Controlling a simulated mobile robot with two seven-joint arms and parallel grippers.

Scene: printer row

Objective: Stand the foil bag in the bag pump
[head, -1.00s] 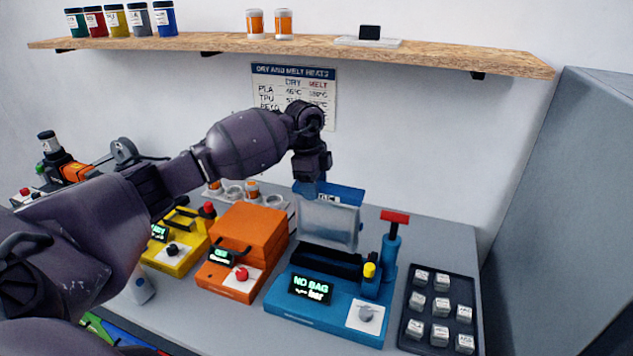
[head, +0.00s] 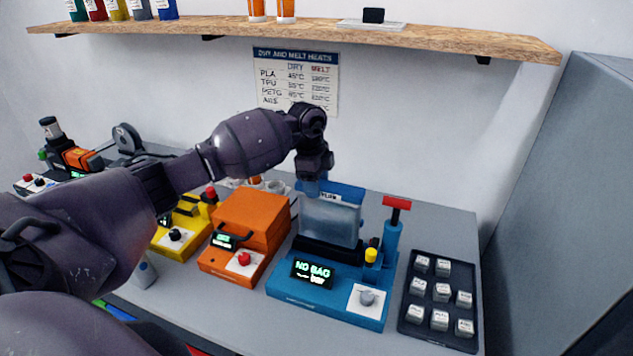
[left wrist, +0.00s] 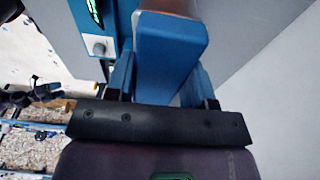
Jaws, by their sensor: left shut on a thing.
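The foil bag (head: 330,222) is a pale, see-through silvery pouch, hanging upright in the head view. My left gripper (head: 313,188) is shut on its top edge. The blue bag pump (head: 322,309) is below, with a black bar (head: 328,254) across its top. The bag's lower edge is at the bar; I cannot tell whether it is in the slot or just behind. The pump display reads NO BAG. In the left wrist view, a blue slab (left wrist: 168,55) lies between the gripper's fingers (left wrist: 163,85). My right gripper is not in view.
A red-handled blue cylinder (head: 393,235) rises at the pump's right. A dark tray of labelled cubes (head: 410,322) lies further right. An orange box (head: 252,220) and a yellow device (head: 172,240) stand left. A wooden shelf (head: 330,33) runs above, near a grey side panel (head: 560,200).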

